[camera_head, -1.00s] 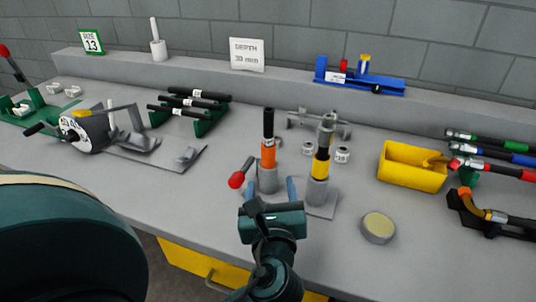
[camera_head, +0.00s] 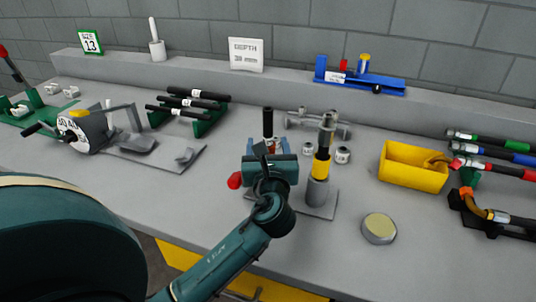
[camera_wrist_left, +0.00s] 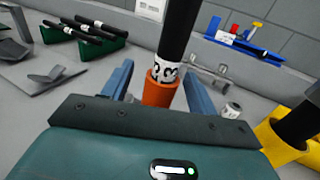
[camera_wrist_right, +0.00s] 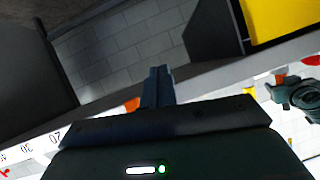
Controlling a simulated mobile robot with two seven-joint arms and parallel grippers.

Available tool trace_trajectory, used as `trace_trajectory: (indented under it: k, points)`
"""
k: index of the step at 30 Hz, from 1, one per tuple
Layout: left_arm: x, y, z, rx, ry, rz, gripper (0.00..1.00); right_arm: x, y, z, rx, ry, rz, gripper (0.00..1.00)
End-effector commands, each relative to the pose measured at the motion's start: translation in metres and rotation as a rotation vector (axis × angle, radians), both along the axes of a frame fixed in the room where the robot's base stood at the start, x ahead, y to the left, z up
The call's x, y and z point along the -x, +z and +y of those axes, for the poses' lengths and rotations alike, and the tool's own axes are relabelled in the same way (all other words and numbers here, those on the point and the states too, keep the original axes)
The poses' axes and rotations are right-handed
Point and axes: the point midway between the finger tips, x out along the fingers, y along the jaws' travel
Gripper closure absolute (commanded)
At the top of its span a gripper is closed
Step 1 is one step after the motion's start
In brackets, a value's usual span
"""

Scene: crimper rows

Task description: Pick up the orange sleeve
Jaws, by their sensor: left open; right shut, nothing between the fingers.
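The orange sleeve (camera_wrist_left: 158,93) is an upright tube around the lower end of a black hose (camera_wrist_left: 178,35) with a white printed label. In the left wrist view it stands between the two blue fingers of my left gripper (camera_wrist_left: 157,72), which are open on either side of it. Whether a finger touches it I cannot tell. In the head view my left gripper (camera_head: 268,147) covers nearly all of the sleeve, and the black hose top (camera_head: 268,121) rises above it. My right gripper (camera_wrist_right: 159,82) is shut and empty, and shows only in the right wrist view.
A yellow-banded upright tool (camera_head: 321,166) stands close on the right. A red knob (camera_head: 235,180) is just left of my gripper. A yellow bin (camera_head: 412,170) and a round tin (camera_head: 379,229) are further right.

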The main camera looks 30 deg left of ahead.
Motion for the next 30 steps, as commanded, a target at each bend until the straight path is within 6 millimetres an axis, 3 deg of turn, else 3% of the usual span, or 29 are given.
trace_trajectory:
  k: [10,27,30]
  points:
    - [-0.0085,0.0001,0.0062,0.0,-0.001,0.0,0.41,-0.0007,0.0026,-0.0008,0.0,-0.001,-0.008,1.0]
    - [-0.0081,-0.0001,0.0058,0.001,-0.001,0.0,0.88,0.0003,0.0023,-0.0011,0.001,-0.002,-0.006,1.0]
    - [-0.0081,-0.0001,0.0058,0.001,-0.001,0.0,0.89,0.0003,0.0023,-0.0011,0.0,-0.002,-0.006,1.0]
